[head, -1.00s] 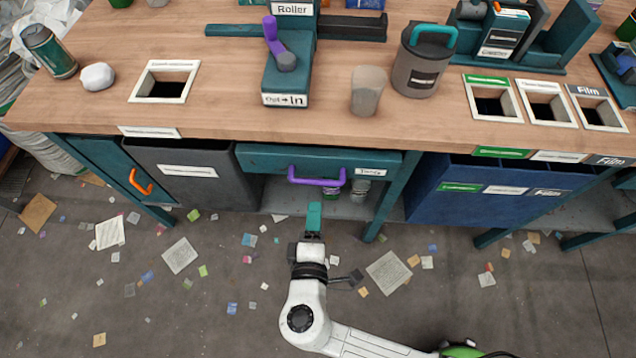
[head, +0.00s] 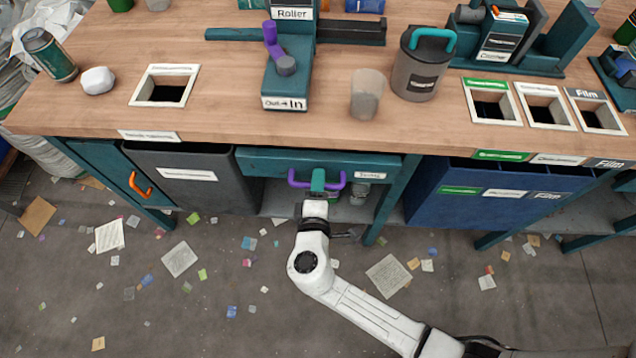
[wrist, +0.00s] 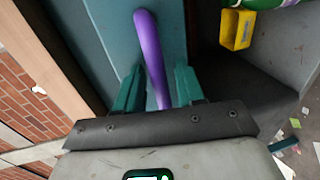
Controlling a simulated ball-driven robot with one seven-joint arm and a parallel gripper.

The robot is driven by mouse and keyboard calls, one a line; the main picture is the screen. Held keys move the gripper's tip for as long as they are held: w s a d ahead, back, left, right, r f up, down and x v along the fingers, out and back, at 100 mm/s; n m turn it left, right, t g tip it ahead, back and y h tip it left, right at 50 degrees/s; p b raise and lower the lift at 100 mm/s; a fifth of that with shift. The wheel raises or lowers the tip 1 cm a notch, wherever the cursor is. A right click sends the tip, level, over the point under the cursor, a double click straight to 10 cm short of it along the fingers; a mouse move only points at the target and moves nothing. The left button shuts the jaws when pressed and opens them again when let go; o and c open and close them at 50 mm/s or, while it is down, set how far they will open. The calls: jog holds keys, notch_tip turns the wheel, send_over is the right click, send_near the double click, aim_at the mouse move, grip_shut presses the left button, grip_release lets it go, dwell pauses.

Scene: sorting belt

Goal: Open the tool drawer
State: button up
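The tool drawer (head: 270,163) is a teal front under the wooden bench top, labelled at its right end, and it looks closed. Its purple bar handle (head: 296,181) runs along the front; it also shows in the wrist view (wrist: 149,40). My gripper (head: 318,182) is at the middle of the handle. In the wrist view, its teal fingers (wrist: 161,88) stand on either side of the handle, with a gap showing at the right finger. It looks open around the bar. Part of the handle is hidden behind the fingers in the head view.
A grey bin (head: 188,190) stands left of the drawer and a blue bin (head: 470,205) right of it. Below the drawer is a shelf with small containers. The floor in front is open, with scattered scraps. A translucent cup (head: 366,95) stands near the bench edge.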

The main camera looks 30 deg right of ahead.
grip_shut()
dwell(0.5)
